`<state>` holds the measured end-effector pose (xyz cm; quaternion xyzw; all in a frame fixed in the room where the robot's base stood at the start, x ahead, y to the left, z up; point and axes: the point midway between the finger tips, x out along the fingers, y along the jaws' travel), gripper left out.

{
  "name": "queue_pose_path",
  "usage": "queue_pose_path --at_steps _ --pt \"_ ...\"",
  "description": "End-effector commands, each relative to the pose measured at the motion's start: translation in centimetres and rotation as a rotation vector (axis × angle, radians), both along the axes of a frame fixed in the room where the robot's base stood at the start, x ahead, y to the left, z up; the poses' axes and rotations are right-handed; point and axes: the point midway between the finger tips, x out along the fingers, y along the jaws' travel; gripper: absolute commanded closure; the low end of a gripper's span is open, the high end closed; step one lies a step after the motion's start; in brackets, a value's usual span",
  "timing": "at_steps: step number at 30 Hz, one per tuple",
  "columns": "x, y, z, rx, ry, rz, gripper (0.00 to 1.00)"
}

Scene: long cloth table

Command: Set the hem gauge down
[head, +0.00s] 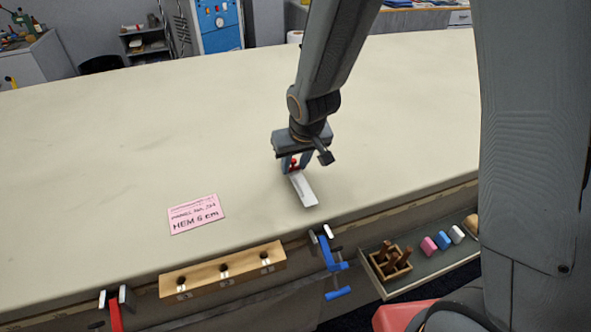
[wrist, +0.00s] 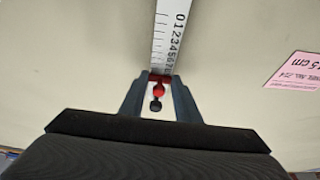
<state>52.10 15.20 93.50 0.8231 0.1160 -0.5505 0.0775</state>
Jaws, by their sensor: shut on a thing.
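The hem gauge is a flat white ruler with black numbers and a red slider. In the head view the hem gauge (head: 304,190) is at the table's front half, its white end pointing toward the front edge. In the wrist view the hem gauge (wrist: 171,35) extends up from between the fingers, with its red part at the fingertips. My gripper (head: 293,166) is shut on the hem gauge near the red slider; it also shows in the wrist view (wrist: 160,82). The gauge is at or just above the cloth; I cannot tell whether it touches.
A pink card (head: 196,214) reading "HEM 5 cm" lies left of the gauge on the pale cloth table (head: 120,140). A wooden rack (head: 223,269), a blue clamp (head: 330,255) and a tray (head: 400,288) with chalks are along the front edge. The cloth behind is clear.

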Motion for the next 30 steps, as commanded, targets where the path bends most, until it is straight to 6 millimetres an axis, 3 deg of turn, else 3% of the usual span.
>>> queue_pose_path --at_steps 4,19,20,22,30 --pt "0.07 -0.01 -1.47 0.0 0.0 0.0 1.0" --pt "0.04 -0.02 -1.85 0.0 -0.001 0.0 1.0" --pt "0.0 -0.03 -1.79 0.0 0.0 0.0 0.66" --pt "0.0 -0.03 -1.75 0.0 0.0 0.0 0.54" --pt "0.0 -0.04 -1.73 0.0 0.0 0.0 0.52"
